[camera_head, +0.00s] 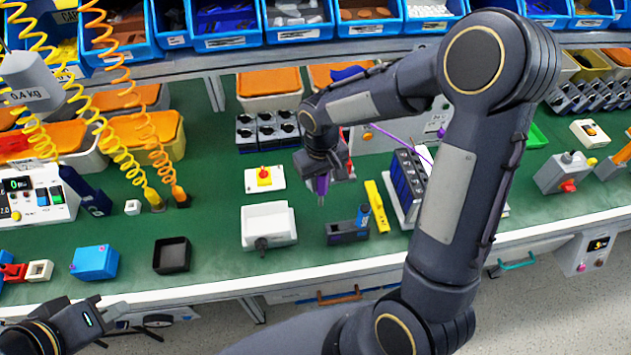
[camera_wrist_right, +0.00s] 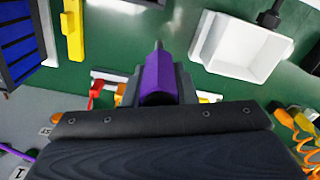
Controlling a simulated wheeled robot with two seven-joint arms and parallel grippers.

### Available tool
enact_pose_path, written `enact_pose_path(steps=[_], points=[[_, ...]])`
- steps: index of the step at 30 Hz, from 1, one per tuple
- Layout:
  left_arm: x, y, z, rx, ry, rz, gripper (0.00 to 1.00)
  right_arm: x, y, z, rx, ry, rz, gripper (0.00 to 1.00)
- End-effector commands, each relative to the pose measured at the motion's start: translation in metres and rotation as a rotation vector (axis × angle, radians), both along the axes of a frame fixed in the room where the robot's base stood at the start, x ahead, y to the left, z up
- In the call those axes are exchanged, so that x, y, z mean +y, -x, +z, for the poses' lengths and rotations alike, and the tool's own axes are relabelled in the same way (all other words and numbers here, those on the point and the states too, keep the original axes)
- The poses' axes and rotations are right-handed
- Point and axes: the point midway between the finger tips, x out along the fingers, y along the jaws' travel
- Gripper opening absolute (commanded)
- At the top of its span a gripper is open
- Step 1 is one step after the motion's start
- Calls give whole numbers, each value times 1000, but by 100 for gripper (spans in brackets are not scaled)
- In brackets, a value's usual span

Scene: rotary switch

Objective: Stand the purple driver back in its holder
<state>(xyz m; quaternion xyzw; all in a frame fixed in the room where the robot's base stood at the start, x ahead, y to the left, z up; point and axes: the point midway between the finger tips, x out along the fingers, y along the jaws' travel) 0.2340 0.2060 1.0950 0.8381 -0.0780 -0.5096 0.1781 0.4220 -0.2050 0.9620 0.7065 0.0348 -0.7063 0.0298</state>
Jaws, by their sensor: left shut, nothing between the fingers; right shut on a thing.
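The purple driver (camera_head: 321,185) is in my right gripper (camera_head: 320,172), which is shut on its handle. The driver hangs above the green bench with its metal tip down. In the right wrist view the purple handle (camera_wrist_right: 158,76) sits between the fingers, its grey tip pointing away. A dark holder block (camera_head: 347,235) stands on the bench below and right of the driver, apart from it. A blue driver (camera_head: 362,214) stands at the block's right end. My left gripper (camera_head: 88,318) is shut and empty at the lower left, off the bench's front edge.
A white tray (camera_head: 269,226) lies left of the holder. A yellow bar (camera_head: 377,206) and a rack of blue-black modules (camera_head: 407,186) stand to its right. A yellow-and-red switch (camera_head: 264,177) is behind the tray.

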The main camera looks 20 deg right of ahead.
Motion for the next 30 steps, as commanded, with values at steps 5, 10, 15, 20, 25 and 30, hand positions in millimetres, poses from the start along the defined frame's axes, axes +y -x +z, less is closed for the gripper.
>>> enact_pose_path(steps=[5, 10, 15, 20, 25, 30], points=[[0, 0, -15, 0, 0, 0, 0, -3, 23, 20, -6, -2, 73, 0], [0, 0, -27, 0, 0, 0, 0, -7, 49, 39, -7, 2, 151, 0], [0, 0, -31, 0, 0, 0, 0, -9, 63, 49, -4, 7, 194, 0], [0, 0, -30, 0, 0, 0, 0, -9, 65, 50, -1, 7, 200, 0], [0, 0, -29, 0, 0, 0, 0, -9, 65, 50, -2, 7, 198, 0], [0, 0, -35, 0, 0, 0, 0, -9, 65, 44, -1, 7, 198, 0]])
